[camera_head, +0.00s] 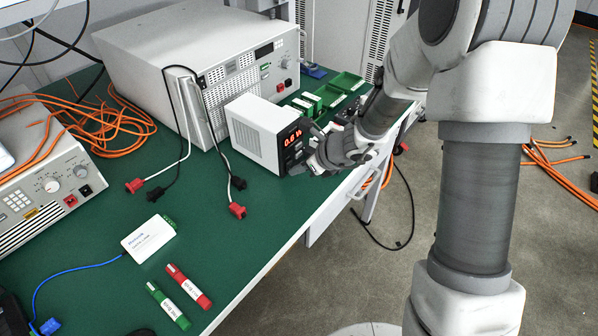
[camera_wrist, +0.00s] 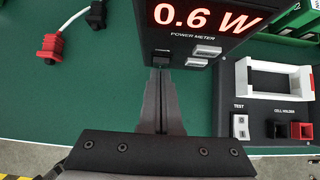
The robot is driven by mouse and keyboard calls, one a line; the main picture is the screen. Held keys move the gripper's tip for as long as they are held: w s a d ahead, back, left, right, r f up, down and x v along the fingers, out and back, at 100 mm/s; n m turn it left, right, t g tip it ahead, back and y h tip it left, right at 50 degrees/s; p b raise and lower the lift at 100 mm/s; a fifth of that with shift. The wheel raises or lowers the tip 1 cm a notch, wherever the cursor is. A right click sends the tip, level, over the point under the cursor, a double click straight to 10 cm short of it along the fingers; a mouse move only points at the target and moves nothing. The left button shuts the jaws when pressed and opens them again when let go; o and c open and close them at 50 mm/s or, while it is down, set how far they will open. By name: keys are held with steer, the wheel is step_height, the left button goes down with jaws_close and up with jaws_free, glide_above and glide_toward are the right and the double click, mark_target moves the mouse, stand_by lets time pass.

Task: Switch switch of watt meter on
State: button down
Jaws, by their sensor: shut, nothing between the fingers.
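The watt meter is a white box (camera_head: 258,136) on the green table, with a dark front panel (camera_wrist: 200,42) marked POWER METER. Its red display is lit and reads 0.6 W in the wrist view. Low on the panel are a small black switch (camera_wrist: 161,58) at the left and two light grey buttons (camera_wrist: 206,51) to its right. My gripper (camera_wrist: 160,74) is shut and empty, its fingertips right at the black switch; I cannot tell whether they touch it. In the head view my gripper (camera_head: 312,160) is in front of the panel and hides its lower part.
A cell holder (camera_wrist: 268,100) stands close right of my fingers in the wrist view. A large white power supply (camera_head: 200,60) stands behind the meter. Red and black plugs (camera_head: 237,209) lie to the left. The table's front edge is close by.

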steer(key=shift+r, duration=0.15)
steer(key=shift+r+p, duration=0.7)
steer(key=shift+r, duration=0.1)
steer(key=shift+d, duration=0.1)
